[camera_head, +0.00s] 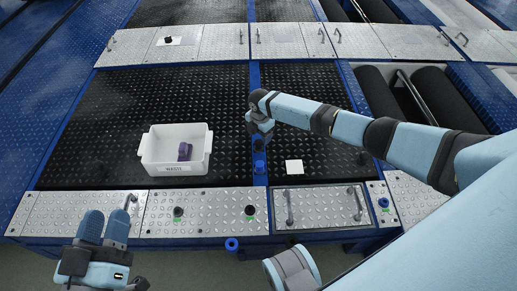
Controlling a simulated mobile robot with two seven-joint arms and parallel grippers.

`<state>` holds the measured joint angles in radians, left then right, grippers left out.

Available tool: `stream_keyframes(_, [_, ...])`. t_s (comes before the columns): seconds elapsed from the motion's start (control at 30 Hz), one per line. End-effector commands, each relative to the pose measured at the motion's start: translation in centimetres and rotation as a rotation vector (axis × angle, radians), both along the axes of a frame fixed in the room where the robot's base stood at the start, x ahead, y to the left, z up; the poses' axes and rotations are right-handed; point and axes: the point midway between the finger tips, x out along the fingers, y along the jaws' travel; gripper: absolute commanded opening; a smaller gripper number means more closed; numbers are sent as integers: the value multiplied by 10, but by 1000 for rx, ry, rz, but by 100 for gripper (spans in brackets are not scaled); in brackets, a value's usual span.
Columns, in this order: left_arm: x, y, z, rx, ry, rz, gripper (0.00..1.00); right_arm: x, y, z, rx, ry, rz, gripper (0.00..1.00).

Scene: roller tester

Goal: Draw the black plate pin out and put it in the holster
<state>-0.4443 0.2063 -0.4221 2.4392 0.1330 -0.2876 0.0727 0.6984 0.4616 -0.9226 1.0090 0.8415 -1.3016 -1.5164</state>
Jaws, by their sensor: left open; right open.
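I cannot tell which is the plate pin. A round blue socket (231,244) sticks out from the front blue beam, below the middle knob; it may be the holster. My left gripper (105,224) is open and empty at the lower left, left of both knobs. My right gripper (262,134) is open over the blue middle beam, behind the knobs; its fingers are small and partly hidden.
A white bin (148,158) with a purple object (184,151) stands on the black tread plate. A white square (294,167) lies right of the middle beam. Grey handles (289,207) rise from the front plates. Dark rollers (447,97) lie in an opening at right.

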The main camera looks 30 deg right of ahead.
Motion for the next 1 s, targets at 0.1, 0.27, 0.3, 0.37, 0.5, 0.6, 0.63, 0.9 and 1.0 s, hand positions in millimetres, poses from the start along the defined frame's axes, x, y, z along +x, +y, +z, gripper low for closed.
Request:
stream_keyframes(0.1, [0,0,-5,6,12,-4,43,0,1,-8,0,0,0,63])
stream_keyframes(0.27, [1,-2,-26,31,56,-20,43,1,2,-30,0,0,0,63])
stream_keyframes(0.3, [1,-2,-33,41,74,-26,43,2,3,-37,0,0,0,63])
stream_keyframes(0.37, [1,-3,-41,55,99,-35,43,2,3,-46,0,1,-1,63])
stream_keyframes(0.5, [1,-4,-50,73,134,-47,43,2,3,-58,0,0,-1,63])
stream_keyframes(0.6, [1,-4,-51,78,141,-50,43,2,3,-60,0,0,-1,63])
stream_keyframes(0.63, [1,-4,-51,78,142,-50,43,2,3,-60,0,0,-1,63])
stream_keyframes(0.9, [1,-4,-50,78,141,-50,43,2,3,-59,0,0,-1,35])
stream_keyframes(1.0, [1,-4,-50,78,141,-50,43,2,3,-59,0,0,-1,12])
